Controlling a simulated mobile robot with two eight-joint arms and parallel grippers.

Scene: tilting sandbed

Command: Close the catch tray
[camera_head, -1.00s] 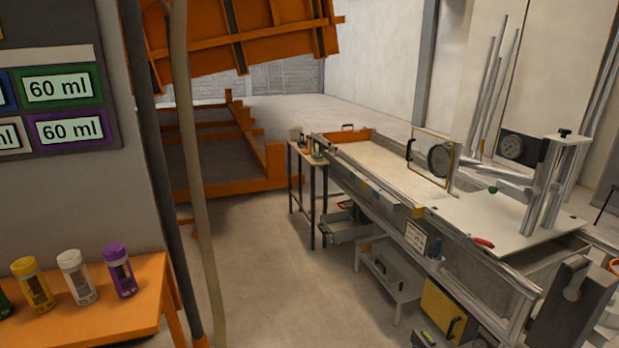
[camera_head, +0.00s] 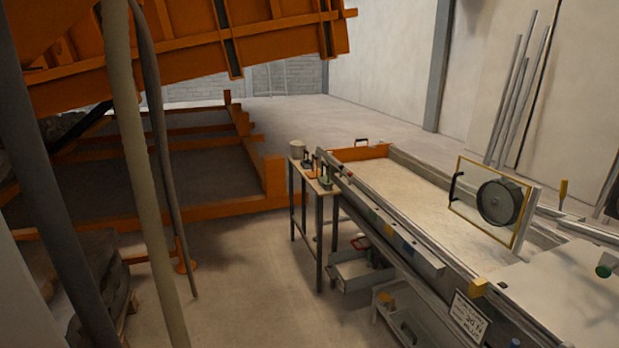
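No part labelled as the catch tray can be read. A grey open tray (camera_head: 345,284) sticks out low beside the long sandbed (camera_head: 398,222), near the small side table. Small items, one of them green, show in or just above it. At the sandbed's far end is an orange panel (camera_head: 358,153) with a dark handle on top. A second low grey tray or bench (camera_head: 384,318) stands nearer, partly cut off by the bottom edge. Neither of my grippers is in view.
A narrow side table (camera_head: 324,187) with small tools stands left of the sandbed. Upright poles and hoses (camera_head: 142,180) cross the left. The floor (camera_head: 240,270) between is clear.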

